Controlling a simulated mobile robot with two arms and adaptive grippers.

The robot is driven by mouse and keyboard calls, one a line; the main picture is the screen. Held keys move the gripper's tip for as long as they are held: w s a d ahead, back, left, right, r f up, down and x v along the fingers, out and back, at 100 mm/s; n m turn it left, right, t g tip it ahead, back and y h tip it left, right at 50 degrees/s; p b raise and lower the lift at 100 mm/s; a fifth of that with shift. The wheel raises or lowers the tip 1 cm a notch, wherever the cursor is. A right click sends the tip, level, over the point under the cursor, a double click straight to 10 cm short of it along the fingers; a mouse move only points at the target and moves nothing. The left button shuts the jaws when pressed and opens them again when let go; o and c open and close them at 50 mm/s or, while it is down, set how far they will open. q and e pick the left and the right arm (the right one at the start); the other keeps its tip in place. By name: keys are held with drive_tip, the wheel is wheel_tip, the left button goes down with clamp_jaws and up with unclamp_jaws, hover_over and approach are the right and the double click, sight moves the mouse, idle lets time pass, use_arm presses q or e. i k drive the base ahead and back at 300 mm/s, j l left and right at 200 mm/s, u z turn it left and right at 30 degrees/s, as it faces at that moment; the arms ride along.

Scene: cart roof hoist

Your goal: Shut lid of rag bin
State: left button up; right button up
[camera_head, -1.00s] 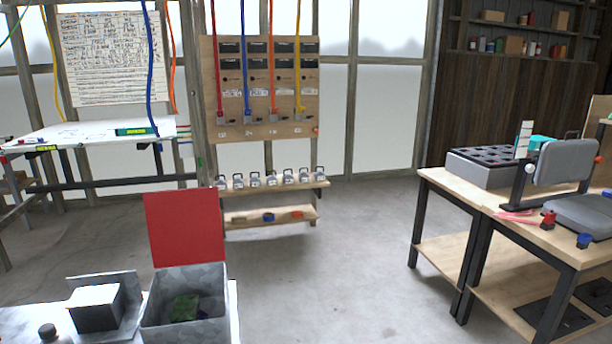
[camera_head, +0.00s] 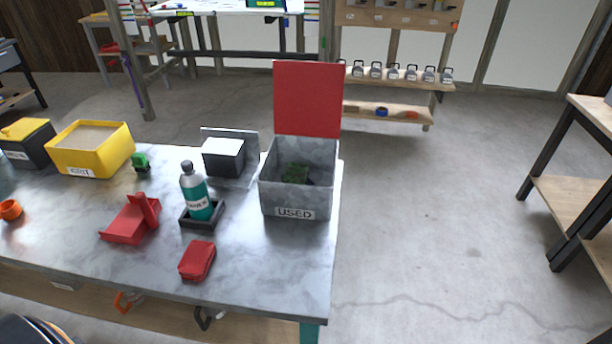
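The rag bin is a grey metal box (camera_head: 296,202) labelled "USED", at the right end of the grey bench. Its red lid (camera_head: 308,98) stands upright at the back edge, so the bin is open. Neither of my grippers shows in the head view.
Open floor (camera_head: 440,220) lies right of the bench.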

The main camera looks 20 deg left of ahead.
sight(308, 97)
drive_tip(key=l+z, duration=0.25)
drive_tip(key=i+l, duration=0.2)
drive_tip(key=l, duration=0.2)
drive_tip(key=i+l+u, duration=0.1)
drive_tip(key=l, duration=0.3)
drive_tip(key=i+l, duration=0.3)
drive_tip(key=i+l+u, duration=0.15)
drive_tip(key=i, duration=0.2)
drive_tip(key=i+l+u, duration=0.15)
drive_tip(key=i, duration=0.25)
drive_tip(key=i+l+u, duration=0.15)
drive_tip(key=i, duration=0.2)
drive_tip(key=i+u, duration=0.3)
drive_tip(key=i, duration=0.35)
drive_tip(key=i+l+u, duration=0.25)
drive_tip(key=i, duration=0.4)
drive_tip(key=i+u, duration=0.2)
drive_tip(key=u, duration=0.3)
drive_tip(key=i+u, duration=0.2)
drive_tip(key=u, duration=0.3)
drive_tip(key=i+l+u, duration=0.2)
drive_tip(key=u, duration=0.25)
drive_tip(key=i+l+u, duration=0.15)
drive_tip(key=u, duration=0.35)
